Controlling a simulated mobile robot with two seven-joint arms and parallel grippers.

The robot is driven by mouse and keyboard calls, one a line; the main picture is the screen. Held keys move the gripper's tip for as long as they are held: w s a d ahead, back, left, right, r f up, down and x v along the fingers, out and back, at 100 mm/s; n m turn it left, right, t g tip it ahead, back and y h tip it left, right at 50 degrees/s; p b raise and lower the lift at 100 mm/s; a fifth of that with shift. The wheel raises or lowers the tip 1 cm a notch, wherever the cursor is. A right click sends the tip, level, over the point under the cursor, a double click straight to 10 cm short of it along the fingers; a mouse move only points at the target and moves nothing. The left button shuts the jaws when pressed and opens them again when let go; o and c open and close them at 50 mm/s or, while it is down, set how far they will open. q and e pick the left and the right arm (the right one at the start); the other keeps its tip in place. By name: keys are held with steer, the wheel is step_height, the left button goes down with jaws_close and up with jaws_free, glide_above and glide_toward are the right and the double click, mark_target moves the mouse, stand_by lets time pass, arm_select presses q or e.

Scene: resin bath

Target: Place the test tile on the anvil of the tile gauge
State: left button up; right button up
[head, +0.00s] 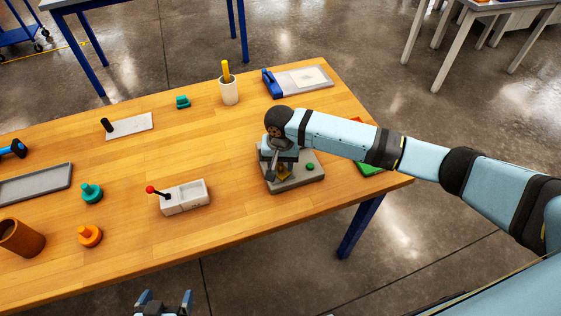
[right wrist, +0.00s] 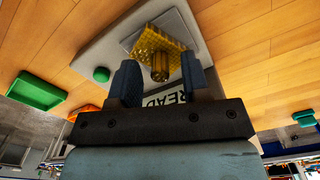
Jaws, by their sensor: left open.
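The test tile (right wrist: 150,45) is a translucent amber lattice square with a brass knob (right wrist: 159,68). It lies over the pale square plate of the tile gauge (right wrist: 95,45), turned relative to it. I cannot tell if it sits flat. In the head view the tile (head: 284,171) shows on the grey gauge base (head: 297,184) with a green button. My right gripper (right wrist: 160,83) has its fingers apart on either side of the knob, with gaps visible. In the head view the arm partly hides the gauge. My left gripper (head: 166,299) is open and empty off the table's front edge.
A grey block with a red-knobbed lever (head: 185,197) stands left of the gauge. A green tray (head: 370,169) lies at the right edge, partly behind my arm. A white cup with a yellow handle (head: 229,91) and a blue-clipped board (head: 300,81) stand behind. The table middle is clear.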

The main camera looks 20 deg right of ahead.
mark_target(280, 164)
steer(key=shift+r, duration=0.15)
step_height(280, 164, up, 12)
steer(key=shift+b, duration=0.35)
stand_by(0.5)
steer(key=s+a+f+n+t+y, duration=0.1)
steer(key=s+a+f+y, duration=0.1)
steer(key=s+f, duration=0.1)
steer(key=s+a+f+n+t+y+p, duration=0.1)
steer(key=s+a+f+t, duration=0.1)
steer(key=f, duration=0.2)
steer(key=s+a+f+n+t+y+p, duration=0.1)
steer(key=s+a+f+y, duration=0.1)
steer(key=s+a+f, duration=0.1)
steer(key=shift+s+a+f+n+t+y, duration=0.1)
steer(key=shift+s+f+n+t+y, duration=0.1)
steer(key=shift+f, duration=0.2)
steer(key=shift+s+f+n+t+y, duration=0.1)
steer(key=shift+f+n, duration=0.1)
steer(key=shift+f, duration=0.2)
steer(key=s+d+f+n+t+h+p, duration=0.1)
steer(key=s+d+f+t, duration=0.1)
steer(key=s+d, duration=0.3)
steer(key=s+d+f+n+t+h+p, duration=0.1)
steer(key=s+d+t, duration=0.3)
steer(key=s, duration=0.7)
steer(key=shift+d+f+n, duration=0.65)
steer(key=shift+f+n, duration=0.05)
steer(key=shift+f, duration=0.1)
